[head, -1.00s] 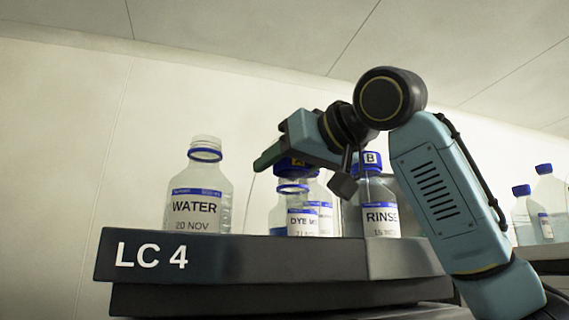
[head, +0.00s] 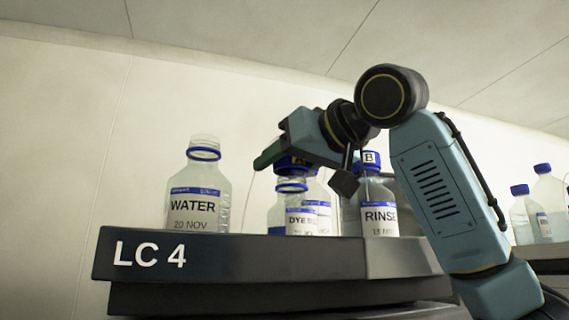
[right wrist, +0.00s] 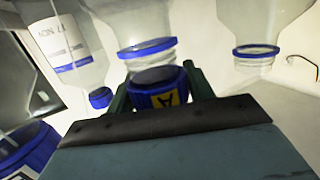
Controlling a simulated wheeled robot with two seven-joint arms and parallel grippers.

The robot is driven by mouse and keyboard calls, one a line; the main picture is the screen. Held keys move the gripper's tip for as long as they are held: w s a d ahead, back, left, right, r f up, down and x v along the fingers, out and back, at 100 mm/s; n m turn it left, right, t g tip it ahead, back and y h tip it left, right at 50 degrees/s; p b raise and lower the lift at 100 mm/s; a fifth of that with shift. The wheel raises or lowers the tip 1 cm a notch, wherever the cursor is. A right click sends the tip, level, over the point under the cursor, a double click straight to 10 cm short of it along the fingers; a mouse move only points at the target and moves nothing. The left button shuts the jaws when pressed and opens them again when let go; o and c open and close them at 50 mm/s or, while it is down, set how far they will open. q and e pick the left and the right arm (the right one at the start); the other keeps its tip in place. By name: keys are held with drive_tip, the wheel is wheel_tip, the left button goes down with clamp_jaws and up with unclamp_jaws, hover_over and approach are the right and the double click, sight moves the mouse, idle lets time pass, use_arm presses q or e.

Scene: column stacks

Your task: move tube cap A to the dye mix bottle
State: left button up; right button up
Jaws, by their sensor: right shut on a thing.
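Tube cap A (head: 292,163) is blue with a yellow label and is held between the green fingers of my right gripper (head: 282,160), which is shut on it. In the right wrist view cap A (right wrist: 163,92) shows between the fingers. The dye mix bottle (head: 296,219) stands on the LC 4 unit, its open neck with a blue ring just below the cap. In the right wrist view an open bottle neck with a blue ring (right wrist: 147,48), seemingly the dye mix bottle's, lies just beyond the cap. A small gap seems to separate them. My left gripper is not in view.
The open water bottle (head: 194,206) stands to the left on the dark LC 4 unit (head: 230,262). The rinse bottle (head: 379,215), with cap B (head: 370,160), stands close on the right under my wrist. Another bottle (head: 319,190) is close behind the dye mix bottle. More capped bottles (head: 548,195) stand far right.

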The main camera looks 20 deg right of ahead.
drive_tip(key=shift+f+b, duration=0.65)
drive_tip(key=shift+f, duration=0.2)
idle(1.1)
drive_tip(key=o, duration=1)
drive_tip(key=shift+o, duration=0.2)
drive_tip(key=b+v, duration=0.4)
drive_tip(key=v, duration=0.9)
drive_tip(key=shift+s, duration=0.2)
drive_tip(key=shift+d, duration=0.15)
